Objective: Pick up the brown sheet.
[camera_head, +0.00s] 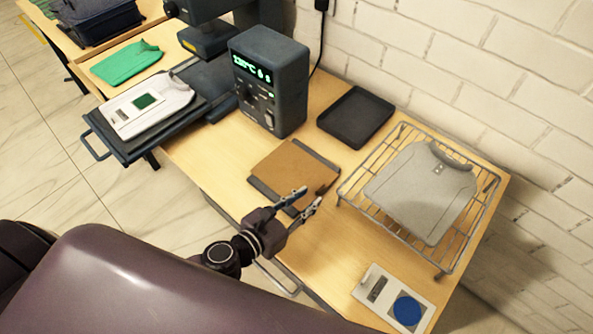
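The brown sheet (290,170) lies flat on a dark flat pad or tray (262,189) on the wooden table, in front of the control box. My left gripper (304,203) is at the sheet's near right corner. Its two fingers are spread apart and nothing shows between them. I cannot tell whether a finger touches the sheet or its dark backing. My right gripper is not in view.
A wire rack (450,262) with a grey garment (420,190) stands right of the sheet. A black tray (355,117) and a dark control box (270,80) stand behind. A white card with a blue disc (407,310) lies front right. A press platen (120,148) holds a white garment.

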